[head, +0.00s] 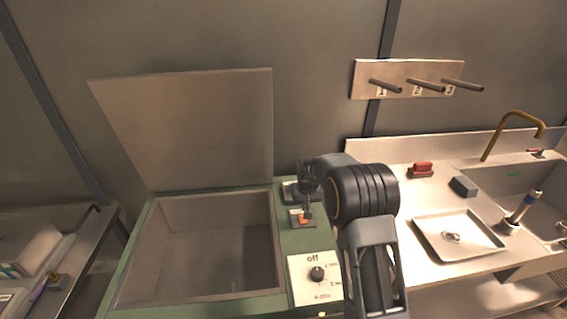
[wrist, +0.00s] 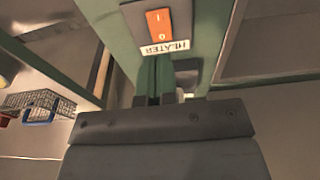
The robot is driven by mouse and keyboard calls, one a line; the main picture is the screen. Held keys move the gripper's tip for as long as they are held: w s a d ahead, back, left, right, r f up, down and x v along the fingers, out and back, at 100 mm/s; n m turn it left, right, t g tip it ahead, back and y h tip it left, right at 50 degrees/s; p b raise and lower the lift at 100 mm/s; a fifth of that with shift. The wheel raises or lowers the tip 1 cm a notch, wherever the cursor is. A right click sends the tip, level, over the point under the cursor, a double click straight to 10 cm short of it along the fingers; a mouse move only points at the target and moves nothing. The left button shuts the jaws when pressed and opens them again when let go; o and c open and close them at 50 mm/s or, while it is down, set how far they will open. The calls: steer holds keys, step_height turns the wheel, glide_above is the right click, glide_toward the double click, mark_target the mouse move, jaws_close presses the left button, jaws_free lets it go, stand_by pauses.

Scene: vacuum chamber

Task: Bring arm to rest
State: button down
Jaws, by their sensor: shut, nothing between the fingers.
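My arm reaches in from the lower right in the head view and bends at a black joint. My gripper (head: 308,208) points down over the green chamber's right side, close above the orange heater switch (head: 303,217). In the wrist view my gripper (wrist: 160,97) is shut and empty, partly hidden by the dark wrist body. The orange switch (wrist: 159,25), marked 1 and 0, and its HEATER label (wrist: 166,48) lie just beyond the fingers. I cannot tell whether the fingers touch the panel.
The chamber lid (head: 190,125) stands open above the empty-looking chamber (head: 205,245). A dial (head: 317,273) sits in front of the switch. On the right are a metal tray (head: 430,245), a sink (head: 530,200) and a peg rack (head: 360,85). A wire basket (wrist: 40,103) shows in the wrist view.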

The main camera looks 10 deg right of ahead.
steer(key=shift+g, duration=0.7)
steer(key=s, duration=0.1)
steer(key=s+f, duration=0.1)
steer(key=s, duration=0.2)
steer(key=shift+s+f, duration=0.15)
steer(key=shift+f, duration=0.15)
steer(key=s+r+t, duration=0.2)
steer(key=s+r, duration=0.7)
steer(key=s, duration=0.3)
steer(key=s+r+t, duration=0.2)
steer(key=s+r, duration=0.7)
steer(key=s, duration=0.4)
steer(key=shift+s, duration=0.15)
steer(key=shift+d, duration=0.1)
